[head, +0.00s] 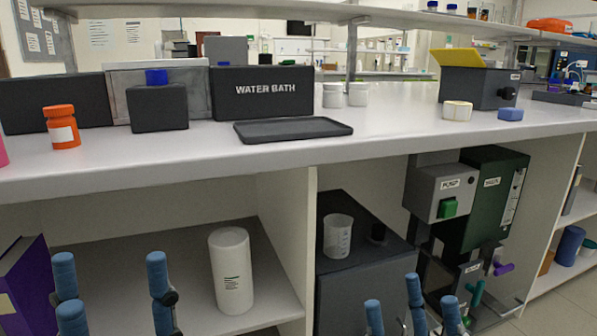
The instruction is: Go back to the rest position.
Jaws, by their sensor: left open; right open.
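My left gripper (112,290) shows at the bottom left, its blue fingertips pointing up and spread apart, with nothing between them. It is below the bench top, in front of the open shelf with the white bottle (231,270). My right gripper (412,310) shows at the bottom, right of centre. Its blue fingertips are apart and empty, in front of the dark cabinet and the pump rig. Neither gripper appears to touch anything. The palms and most of both arms are out of frame.
The bench (200,160) carries an orange bottle (61,127), a water bath (262,92), a black tray (293,130) and white jars. Below stand a purple binder (28,287), a beaker (338,236) and a grey pump box (440,192).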

